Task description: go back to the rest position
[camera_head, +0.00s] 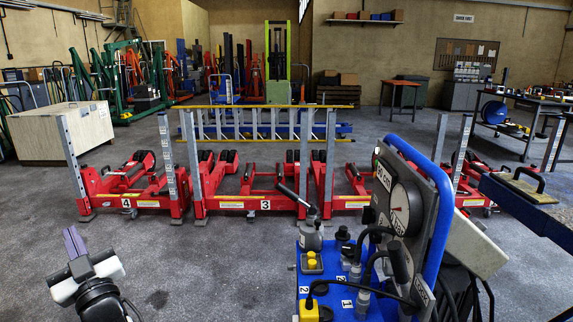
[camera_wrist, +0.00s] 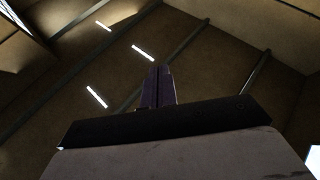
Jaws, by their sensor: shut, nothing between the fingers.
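My gripper (camera_head: 75,242) shows at the lower left of the head view, with its purple-grey fingers together and pointing up. Nothing is between the fingers. In the wrist view the closed fingers (camera_wrist: 158,88) point up toward the ceiling, with no object near them. The gripper is well apart from the red trolley jacks, such as the jack marked 4 (camera_head: 130,190) and the jack marked 3 (camera_head: 262,203), which stand on the floor farther back.
A blue control stand (camera_head: 340,300) with a round gauge (camera_head: 406,210), levers and hoses stands close at lower right. A pale crate (camera_head: 62,132) stands at left. Grey floor (camera_head: 215,270) is clear between gripper and stand.

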